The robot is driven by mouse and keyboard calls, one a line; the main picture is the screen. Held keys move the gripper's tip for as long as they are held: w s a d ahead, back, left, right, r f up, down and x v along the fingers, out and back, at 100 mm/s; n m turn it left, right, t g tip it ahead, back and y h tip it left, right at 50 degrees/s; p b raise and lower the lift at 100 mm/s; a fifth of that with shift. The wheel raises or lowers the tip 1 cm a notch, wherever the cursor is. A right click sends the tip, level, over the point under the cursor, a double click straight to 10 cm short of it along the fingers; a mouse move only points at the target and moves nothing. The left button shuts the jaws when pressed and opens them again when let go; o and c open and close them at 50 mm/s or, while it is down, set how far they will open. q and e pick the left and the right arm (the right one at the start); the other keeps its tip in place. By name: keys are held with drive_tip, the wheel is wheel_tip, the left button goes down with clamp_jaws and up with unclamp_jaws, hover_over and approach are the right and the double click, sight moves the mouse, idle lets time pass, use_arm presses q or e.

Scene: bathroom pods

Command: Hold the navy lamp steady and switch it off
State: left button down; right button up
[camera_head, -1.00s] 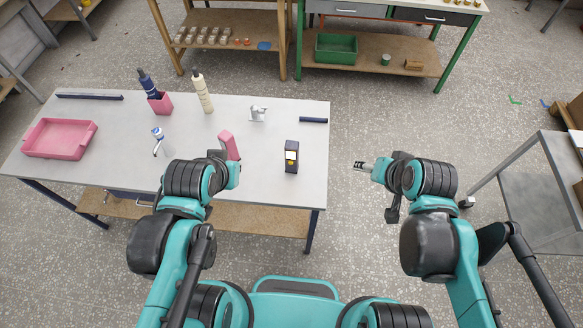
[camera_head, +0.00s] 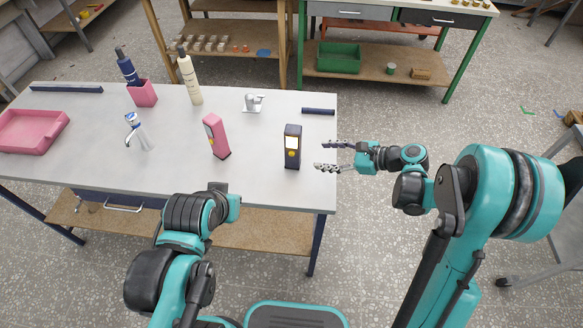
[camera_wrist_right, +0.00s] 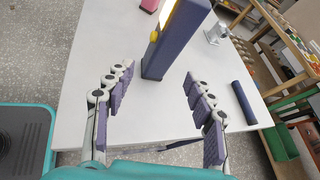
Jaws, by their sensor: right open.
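The navy lamp (camera_head: 292,147) stands upright near the right end of the grey table, with a lit pale panel and a yellow spot on its front. It also shows in the right wrist view (camera_wrist_right: 181,38), upright beyond the fingers. My right gripper (camera_head: 322,156) is open and empty just right of the lamp at the table's right edge. In the right wrist view its fingers (camera_wrist_right: 157,74) spread apart, with the lamp's base ahead between them and apart from them. My left arm is bent in front of the table; its fingers do not show.
A pink device (camera_head: 216,137) of similar shape stands left of the lamp. A navy bar (camera_head: 318,111) and a small silver object (camera_head: 253,103) lie behind it. A faucet-like item (camera_head: 138,131), a cream bottle (camera_head: 189,78), a pink cup (camera_head: 143,94) and a pink tray (camera_head: 30,132) are farther left.

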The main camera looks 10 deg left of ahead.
drive_tip(key=m+y+b, duration=0.2)
approach(296, 159)
drive_tip(key=shift+w+a+f, duration=0.15)
drive_tip(key=shift+w+f, duration=0.85)
drive_tip(key=shift+f, duration=0.2)
use_arm(q)
wheel_tip(296, 159, down, 5)
drive_tip(key=shift+f+b, duration=0.1)
drive_tip(key=shift+b, duration=0.9)
use_arm(e)
drive_tip(key=x, duration=0.9)
drive_tip(key=shift+w+a+f, duration=0.15)
drive_tip(key=shift+a+f, duration=0.05)
drive_tip(key=shift+a, duration=0.15)
drive_tip(key=c, duration=0.9)
